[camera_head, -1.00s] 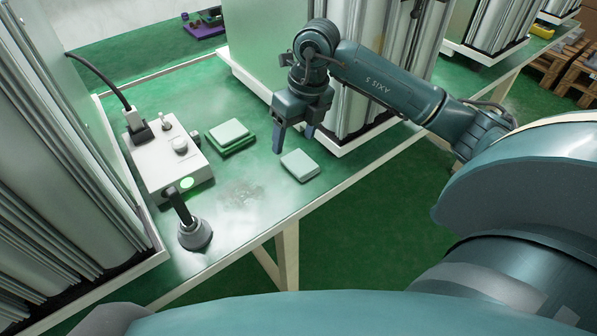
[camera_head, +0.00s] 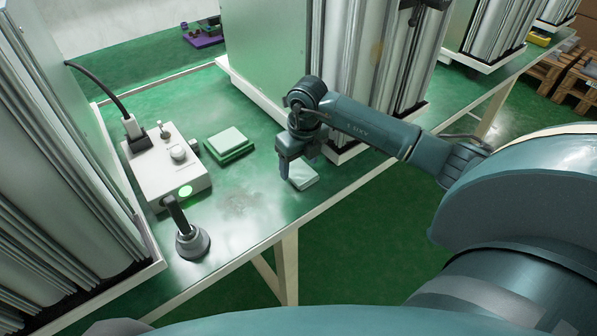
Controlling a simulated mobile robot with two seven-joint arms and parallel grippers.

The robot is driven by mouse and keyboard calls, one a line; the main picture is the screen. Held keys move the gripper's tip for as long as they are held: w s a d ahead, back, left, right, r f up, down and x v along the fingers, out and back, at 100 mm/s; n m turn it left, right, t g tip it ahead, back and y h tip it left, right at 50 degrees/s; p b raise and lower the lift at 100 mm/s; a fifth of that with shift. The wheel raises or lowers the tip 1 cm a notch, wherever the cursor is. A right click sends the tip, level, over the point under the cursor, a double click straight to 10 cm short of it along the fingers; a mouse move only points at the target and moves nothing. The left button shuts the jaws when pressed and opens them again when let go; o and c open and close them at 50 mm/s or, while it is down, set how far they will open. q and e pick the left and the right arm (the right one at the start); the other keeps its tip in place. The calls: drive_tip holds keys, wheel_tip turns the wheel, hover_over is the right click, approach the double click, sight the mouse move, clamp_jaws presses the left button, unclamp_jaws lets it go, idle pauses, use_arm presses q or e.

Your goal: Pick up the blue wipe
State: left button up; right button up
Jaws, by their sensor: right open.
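The wipe is a pale blue-grey folded pad (camera_head: 303,177) lying on the green tabletop near its front edge. My right gripper (camera_head: 291,171) is over its left and far part, pointing down, and hides some of it. The right gripper is open. One dark finger shows at the pad's left side; the other is hard to make out. I cannot tell whether the fingers touch the pad. My left gripper is not in view.
A second pale pad (camera_head: 227,138) lies on a green base to the left. A white control box (camera_head: 165,175) with a green light and a black stand (camera_head: 191,241) are further left. Tall sieve columns (camera_head: 385,60) rise close behind my right arm.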

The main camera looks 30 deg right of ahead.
sight(298, 171)
drive_tip(key=shift+f, duration=0.9)
drive_tip(key=c, duration=0.8)
drive_tip(key=shift+r, duration=0.1)
wheel_tip(298, 171, up, 7)
drive_tip(key=shift+w+a+f, duration=0.1)
drive_tip(key=shift+a+f, duration=0.05)
drive_tip(key=s+a+b, duration=0.1)
drive_tip(key=a+b, duration=0.1)
drive_tip(key=a, duration=1.7)
drive_tip(key=shift+s+a, duration=0.3)
drive_tip(key=shift+a, duration=0.05)
